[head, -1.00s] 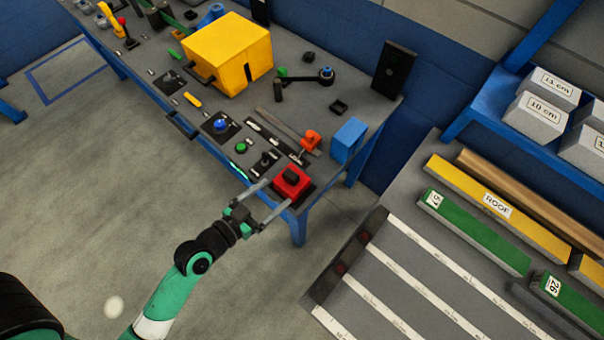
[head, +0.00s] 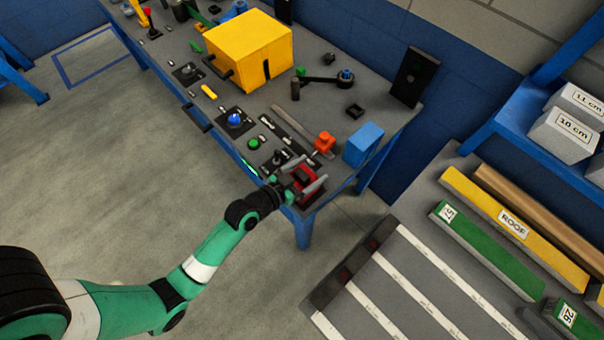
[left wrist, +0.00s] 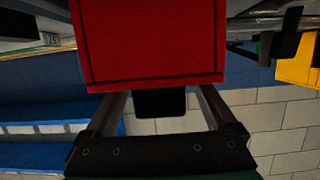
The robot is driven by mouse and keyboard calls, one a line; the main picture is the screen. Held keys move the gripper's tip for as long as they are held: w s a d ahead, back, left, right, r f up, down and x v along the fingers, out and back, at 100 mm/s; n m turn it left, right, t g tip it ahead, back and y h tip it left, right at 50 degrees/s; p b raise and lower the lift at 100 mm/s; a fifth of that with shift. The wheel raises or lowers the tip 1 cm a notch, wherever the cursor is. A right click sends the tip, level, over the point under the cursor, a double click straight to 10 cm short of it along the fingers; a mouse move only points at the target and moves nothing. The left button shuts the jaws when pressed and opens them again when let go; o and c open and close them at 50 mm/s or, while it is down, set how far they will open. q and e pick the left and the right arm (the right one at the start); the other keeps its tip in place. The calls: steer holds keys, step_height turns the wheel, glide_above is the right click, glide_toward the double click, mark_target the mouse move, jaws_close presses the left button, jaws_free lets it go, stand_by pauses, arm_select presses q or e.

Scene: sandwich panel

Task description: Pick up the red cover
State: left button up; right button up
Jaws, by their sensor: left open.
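The red cover (head: 305,183) is a box with a black knob on top, sitting at the near right corner of the grey workbench (head: 375,125). My left gripper (head: 306,171) is open, with its two fingers reaching over the cover, one on each side of the knob. In the left wrist view the red cover (left wrist: 150,45) fills the upper middle, and its black knob (left wrist: 160,103) shows between the open fingers with gaps at both sides. My right gripper is in neither view.
A blue block (head: 362,145) and an orange-red piece (head: 324,142) stand close behind the cover. A green button (head: 254,143), a blue button (head: 235,120) and a yellow box (head: 248,50) are farther along the bench. A rack with labelled bars (head: 515,225) stands to the right.

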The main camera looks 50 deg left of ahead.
mark_target(309, 173)
arm_select(q)
jaws_close()
steer(key=shift+r, duration=0.45)
step_height(309, 173, up, 2)
steer(key=shift+r+p, duration=0.25)
steer(key=shift+p, duration=0.65)
steer(key=s+d+r+p, duration=0.4)
steer(key=s+d+r, duration=0.3)
steer(key=s, duration=0.5)
step_height(309, 173, up, 3)
steer(key=shift+f, duration=0.2)
